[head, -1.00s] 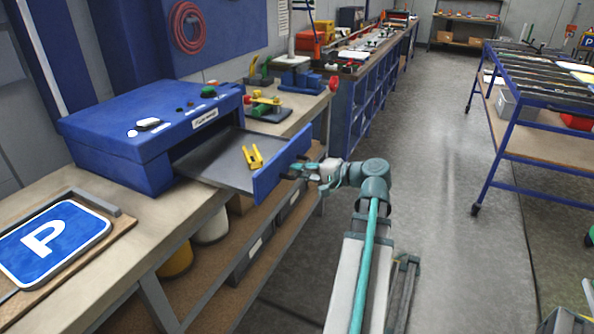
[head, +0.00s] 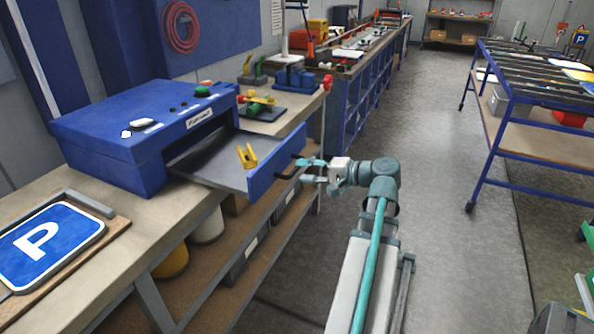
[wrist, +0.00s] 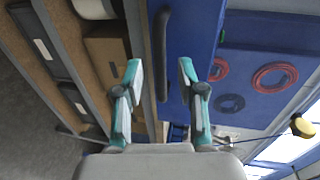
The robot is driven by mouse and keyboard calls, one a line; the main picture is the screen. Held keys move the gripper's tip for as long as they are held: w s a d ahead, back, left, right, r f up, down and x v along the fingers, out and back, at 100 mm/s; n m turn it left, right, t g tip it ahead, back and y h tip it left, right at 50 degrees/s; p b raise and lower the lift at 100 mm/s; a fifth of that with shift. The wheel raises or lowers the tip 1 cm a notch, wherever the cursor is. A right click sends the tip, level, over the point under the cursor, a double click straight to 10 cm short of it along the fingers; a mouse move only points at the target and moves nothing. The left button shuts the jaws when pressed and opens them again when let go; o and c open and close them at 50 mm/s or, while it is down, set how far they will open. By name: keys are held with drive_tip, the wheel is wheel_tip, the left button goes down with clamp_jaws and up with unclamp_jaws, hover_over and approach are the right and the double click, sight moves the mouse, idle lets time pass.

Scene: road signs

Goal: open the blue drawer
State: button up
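The blue drawer (head: 276,165) is pulled well out of the blue machine box (head: 110,152) on the workbench. Its grey tray (head: 215,160) is exposed, with a yellow tool (head: 246,156) lying in it. The dark drawer handle (head: 288,174) is on the front panel. My gripper (head: 307,171) is just right of the handle, fingers apart. In the wrist view my gripper (wrist: 159,72) is open with nothing held. The handle (wrist: 161,50) lies ahead between the finger lines, beside the blue panel (wrist: 192,45). Whether the fingertips still overlap the handle is hard to tell.
A parking sign (head: 45,245) lies on the bench (head: 140,235) at the left. Bins stand on the shelf below the drawer. A blue-framed trolley (head: 487,165) stands at the right. The grey floor (head: 445,245) between is clear.

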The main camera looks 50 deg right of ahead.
drive_tip(key=v, duration=0.8)
drive_tip(key=shift+s+r, duration=0.1)
